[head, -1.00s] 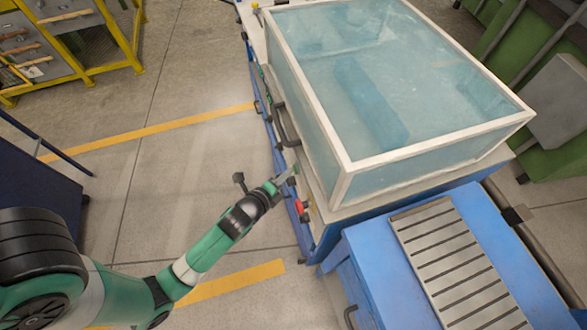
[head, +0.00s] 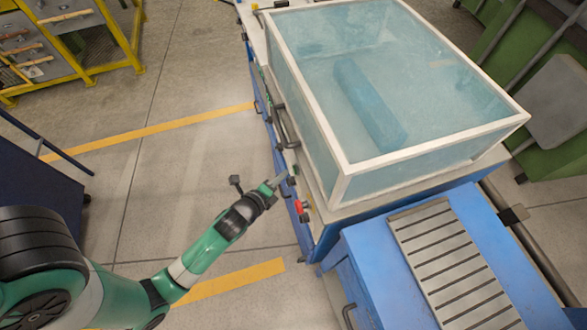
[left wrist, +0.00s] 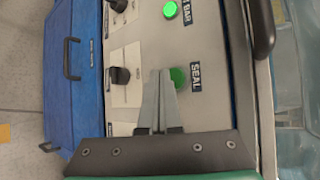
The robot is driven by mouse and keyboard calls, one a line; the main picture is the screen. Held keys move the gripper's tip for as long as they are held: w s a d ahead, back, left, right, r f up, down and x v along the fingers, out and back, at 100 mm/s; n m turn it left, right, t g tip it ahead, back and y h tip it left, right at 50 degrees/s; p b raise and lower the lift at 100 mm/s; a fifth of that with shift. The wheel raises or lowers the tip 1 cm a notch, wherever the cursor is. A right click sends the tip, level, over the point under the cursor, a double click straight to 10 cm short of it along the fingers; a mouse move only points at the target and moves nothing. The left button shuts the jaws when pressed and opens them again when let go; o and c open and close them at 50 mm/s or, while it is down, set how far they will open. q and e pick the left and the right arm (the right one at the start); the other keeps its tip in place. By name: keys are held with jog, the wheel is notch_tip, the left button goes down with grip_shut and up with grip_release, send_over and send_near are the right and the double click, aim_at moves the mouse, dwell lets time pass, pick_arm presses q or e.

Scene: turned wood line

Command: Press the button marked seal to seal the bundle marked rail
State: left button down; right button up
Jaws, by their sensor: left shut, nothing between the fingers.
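My left gripper (head: 281,180) is shut and empty at the control panel on the machine's near-left side. In the left wrist view its fingertips (left wrist: 161,74) overlap the left edge of the green seal button (left wrist: 180,77). The label SEAL (left wrist: 195,76) is beside the button. The fingertips seem a little off the panel; I cannot tell if they touch anything. A long bluish bundle (head: 369,104) lies under the clear hood (head: 338,160); no rail marking is readable. My right gripper is out of view.
Another lit green button (left wrist: 170,9), with a label ending in BAR, and black knobs (left wrist: 120,75) are on the panel. A red control (head: 302,211) sits near the gripper. A blue slatted table (head: 368,252) adjoins the machine.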

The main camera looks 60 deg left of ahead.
pick_arm(q)
jog(key=s+p, duration=0.3)
jog(key=s+a+p, duration=0.1)
jog(key=s, duration=0.1)
dwell(0.3)
dwell(0.7)
